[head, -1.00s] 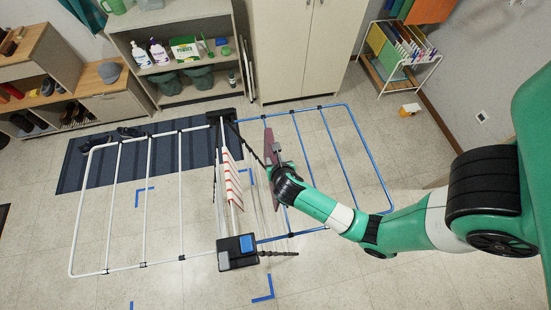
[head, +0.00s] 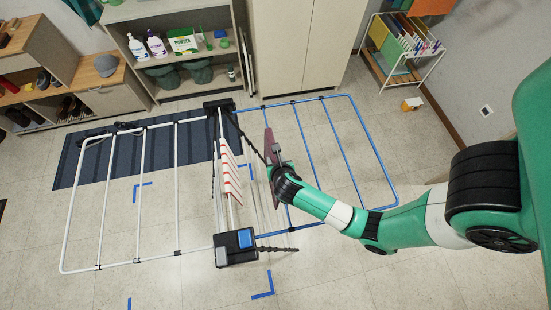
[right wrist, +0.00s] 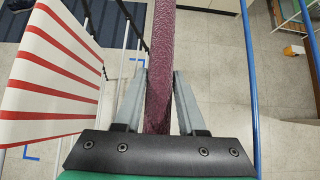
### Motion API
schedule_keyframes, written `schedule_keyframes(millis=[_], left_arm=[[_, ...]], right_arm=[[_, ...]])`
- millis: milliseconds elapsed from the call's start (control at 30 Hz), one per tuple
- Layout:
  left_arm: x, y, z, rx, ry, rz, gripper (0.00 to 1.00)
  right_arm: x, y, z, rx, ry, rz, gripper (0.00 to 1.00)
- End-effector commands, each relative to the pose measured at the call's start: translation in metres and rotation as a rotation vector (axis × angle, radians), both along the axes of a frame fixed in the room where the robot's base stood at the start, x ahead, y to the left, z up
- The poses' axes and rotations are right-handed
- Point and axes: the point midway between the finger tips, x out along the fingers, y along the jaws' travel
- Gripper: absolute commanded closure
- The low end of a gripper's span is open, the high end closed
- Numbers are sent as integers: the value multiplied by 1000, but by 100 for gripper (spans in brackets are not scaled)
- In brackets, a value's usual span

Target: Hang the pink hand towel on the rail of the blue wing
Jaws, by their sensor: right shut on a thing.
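The pink hand towel (head: 268,140) is a narrow dark pink strip in the head view, just right of the rack's middle. My right gripper (head: 276,165) is shut on it above the inner side of the blue wing (head: 394,190). In the right wrist view the towel (right wrist: 162,60) runs between the two fingers of my gripper (right wrist: 160,90). A blue rail (right wrist: 249,70) passes to the right of the fingers, apart from the towel. Whether the towel's lower part touches a rail is hidden. My left gripper is not in view.
A red-and-white striped towel (head: 229,170) hangs at the rack's middle, close to the left of my gripper; it also shows in the right wrist view (right wrist: 45,80). The white wing (head: 66,225) spreads left over a dark mat (head: 70,165). Shelves and a cabinet (head: 290,45) stand behind.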

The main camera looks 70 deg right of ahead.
Motion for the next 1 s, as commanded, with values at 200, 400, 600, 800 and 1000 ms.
schedule_keyframes(millis=[200, 400, 600, 800, 1000], left_arm=[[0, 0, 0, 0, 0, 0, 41], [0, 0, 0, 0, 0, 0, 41], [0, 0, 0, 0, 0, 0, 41], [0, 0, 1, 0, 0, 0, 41], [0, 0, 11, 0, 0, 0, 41]], right_arm=[[0, 0, 0, -1, -2, 0, 100], [0, 0, 0, -1, -2, 0, 37], [0, 0, 0, -1, -1, 0, 26], [-1, 2, 2, 1, 1, 1, 26], [-12, 21, 27, 0, -1, 4, 26]])
